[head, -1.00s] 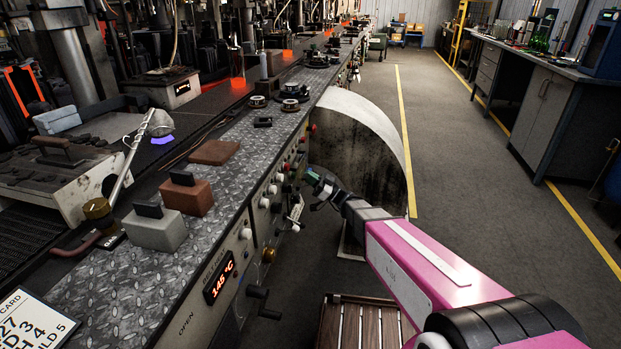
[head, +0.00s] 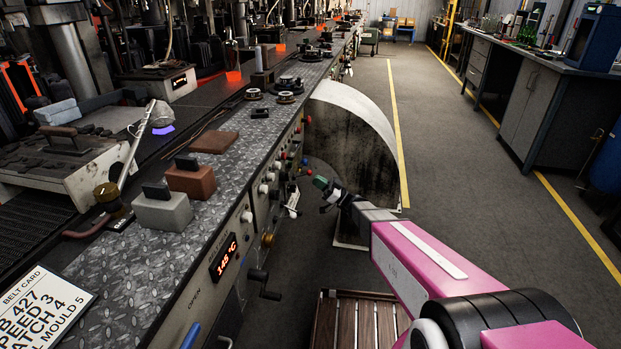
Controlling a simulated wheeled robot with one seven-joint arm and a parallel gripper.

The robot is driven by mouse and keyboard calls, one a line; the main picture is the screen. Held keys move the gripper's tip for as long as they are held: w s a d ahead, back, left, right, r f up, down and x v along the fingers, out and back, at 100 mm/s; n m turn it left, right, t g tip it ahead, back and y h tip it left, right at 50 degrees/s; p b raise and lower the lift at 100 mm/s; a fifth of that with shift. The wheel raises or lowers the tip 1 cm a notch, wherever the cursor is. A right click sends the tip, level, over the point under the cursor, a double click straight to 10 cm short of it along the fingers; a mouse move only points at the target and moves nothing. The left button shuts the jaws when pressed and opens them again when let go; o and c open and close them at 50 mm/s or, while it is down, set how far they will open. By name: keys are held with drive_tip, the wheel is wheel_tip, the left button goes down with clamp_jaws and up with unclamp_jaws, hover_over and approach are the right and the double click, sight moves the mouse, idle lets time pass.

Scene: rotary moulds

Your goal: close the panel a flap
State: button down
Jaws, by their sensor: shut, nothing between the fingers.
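The long machine's front control panel (head: 262,205) carries knobs, coloured buttons and a red temperature display (head: 223,257). No flap marked as panel A can be made out for certain. The word OPEN is printed low on the front, above a blue handle (head: 190,335) cut by the bottom edge. My gripper (head: 319,184) is small and dark at the end of my pink and white arm. It is shut and empty, in front of the panel's far part, right of a hanging white tag (head: 293,201). Contact with the panel cannot be told.
A curved metal guard (head: 352,140) stands out from the machine just beyond my gripper. A black crank (head: 264,285) sticks out of the front. A slatted wooden platform (head: 352,325) lies below my arm. The aisle floor (head: 450,190) to the right is clear, up to a grey workbench (head: 540,105).

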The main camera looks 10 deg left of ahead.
drive_tip(key=d+f, duration=0.1)
drive_tip(key=m+g+h, duration=0.1)
drive_tip(key=m+h, duration=0.3)
drive_tip(key=m, duration=0.5)
approach(300, 159)
drive_tip(key=s+d+f, duration=0.2)
drive_tip(key=d, duration=0.1)
drive_tip(key=s+d+r+m+h, duration=0.25)
drive_tip(key=d+r+m, duration=0.2)
drive_tip(key=m, duration=0.45)
drive_tip(key=w+a+f, duration=0.1)
drive_tip(key=w+a, duration=0.1)
drive_tip(key=a, duration=1.1)
drive_tip(key=shift+f+h, duration=0.35)
drive_tip(key=shift+f, duration=0.05)
drive_tip(key=shift+a, duration=0.1)
drive_tip(key=shift+w+a+f, duration=0.1)
drive_tip(key=shift+a+f, duration=0.1)
drive_tip(key=shift+a, duration=0.45)
